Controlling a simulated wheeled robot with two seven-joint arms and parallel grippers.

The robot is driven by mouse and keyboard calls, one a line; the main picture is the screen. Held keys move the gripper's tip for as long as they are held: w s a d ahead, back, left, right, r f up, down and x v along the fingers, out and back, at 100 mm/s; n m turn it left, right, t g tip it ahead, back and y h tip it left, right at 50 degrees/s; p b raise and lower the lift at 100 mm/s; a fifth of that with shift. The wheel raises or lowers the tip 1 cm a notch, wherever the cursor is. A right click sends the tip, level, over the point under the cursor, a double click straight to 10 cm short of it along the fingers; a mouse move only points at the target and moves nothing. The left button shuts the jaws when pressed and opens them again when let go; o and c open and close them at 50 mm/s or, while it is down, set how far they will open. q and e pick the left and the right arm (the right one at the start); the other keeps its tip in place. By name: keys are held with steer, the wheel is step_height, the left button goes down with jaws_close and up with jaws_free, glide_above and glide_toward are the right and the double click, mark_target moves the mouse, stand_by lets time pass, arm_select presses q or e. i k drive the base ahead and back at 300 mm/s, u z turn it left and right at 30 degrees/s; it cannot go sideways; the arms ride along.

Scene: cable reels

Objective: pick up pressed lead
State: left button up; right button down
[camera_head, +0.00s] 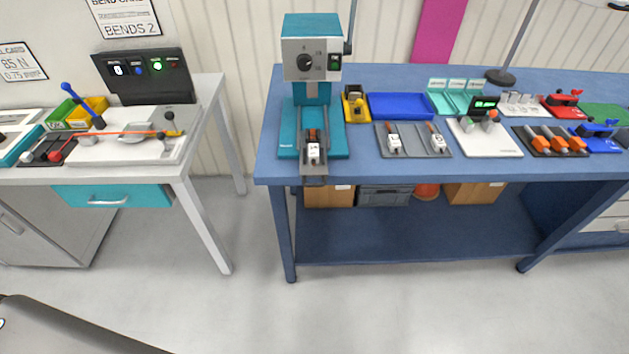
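A teal and grey press (296,65) with a black dial and a green-lit switch stands at the left end of the blue bench. At the front of its base lies a lead with a white connector (313,152) and a dark and orange part behind it. It rests on a grey slide (313,169) reaching the bench's front edge. Two similar leads, the left one (393,144) and the right one (437,142), lie on a grey tray (414,145) to the right. Neither gripper shows in this view.
The blue bench (360,172) also holds a yellow tool (355,104), an empty blue tray (400,106) and a white tester plate (484,141). A grey bench (205,95) with a bending fixture stands left. Clear floor (380,305) lies in front.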

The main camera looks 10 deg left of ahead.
mark_target(313, 147)
steer(key=k, duration=0.5)
steer(key=z, duration=1.7)
steer(key=i, duration=0.8)
steer(key=u, duration=1.55)
